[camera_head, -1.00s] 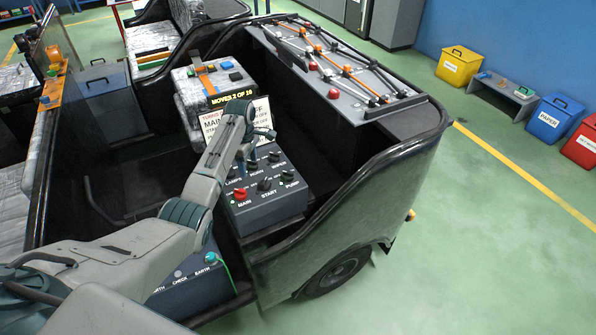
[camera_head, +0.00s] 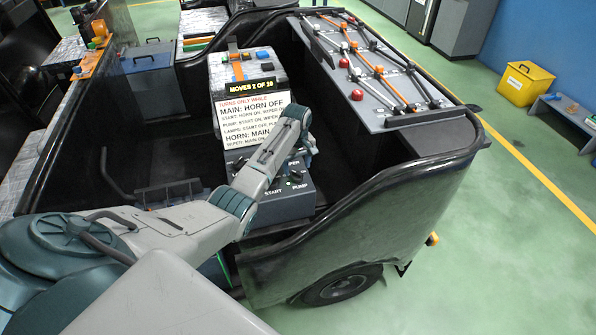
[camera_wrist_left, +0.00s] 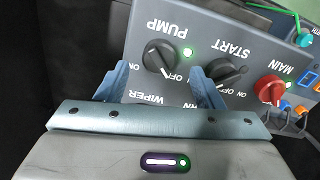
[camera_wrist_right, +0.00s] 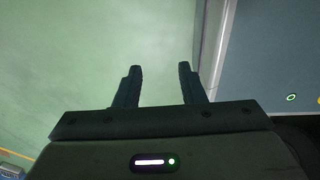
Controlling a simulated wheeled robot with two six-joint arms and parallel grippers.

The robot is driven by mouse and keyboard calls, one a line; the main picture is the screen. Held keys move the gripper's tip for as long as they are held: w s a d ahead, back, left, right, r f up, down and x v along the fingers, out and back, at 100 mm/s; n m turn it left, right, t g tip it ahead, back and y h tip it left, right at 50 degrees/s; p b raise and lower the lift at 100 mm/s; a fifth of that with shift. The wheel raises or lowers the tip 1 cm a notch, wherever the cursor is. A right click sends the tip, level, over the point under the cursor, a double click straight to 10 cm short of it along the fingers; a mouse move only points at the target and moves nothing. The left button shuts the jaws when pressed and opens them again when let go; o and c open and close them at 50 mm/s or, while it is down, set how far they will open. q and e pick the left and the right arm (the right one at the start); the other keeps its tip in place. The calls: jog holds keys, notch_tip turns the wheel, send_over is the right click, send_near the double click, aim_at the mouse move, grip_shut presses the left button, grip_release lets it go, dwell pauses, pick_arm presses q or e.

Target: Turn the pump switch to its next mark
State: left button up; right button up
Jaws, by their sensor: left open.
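The pump switch (camera_wrist_left: 159,56) is a black knob on the grey switch panel (camera_wrist_left: 200,25) in the left wrist view, with ON and OFF marks. Its white line appears to point toward OFF. A green light (camera_wrist_left: 187,51) glows beside it. My left gripper (camera_wrist_left: 157,78) is open, its fingertips just short of the pump switch and apart from it. The black start switch (camera_wrist_left: 226,72) is close by the other fingertip; the red main switch (camera_wrist_left: 269,88) is farther right. In the head view my left forearm hides much of the panel (camera_head: 285,205). My right gripper (camera_wrist_right: 158,72) is open and empty.
A rule sign (camera_head: 250,122) stands behind the panel, under a display (camera_head: 250,86) reading "MOVES 2". The vehicle's black side wall (camera_head: 400,200) rises right of the panel. Green floor lies beyond it, with a yellow bin (camera_head: 524,85) at the back right.

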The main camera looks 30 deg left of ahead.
aim_at(297, 173)
pick_arm(q)
notch_tip(297, 173, down, 3)
jog(key=shift+f, duration=0.4)
jog(key=shift+c, duration=1.1)
jog(key=c, duration=0.7)
jog(key=shift+c, duration=0.3)
pick_arm(e)
jog(key=shift+w+d+r, duration=0.15)
jog(key=shift+w+r, duration=0.05)
jog(key=shift+w, duration=0.45)
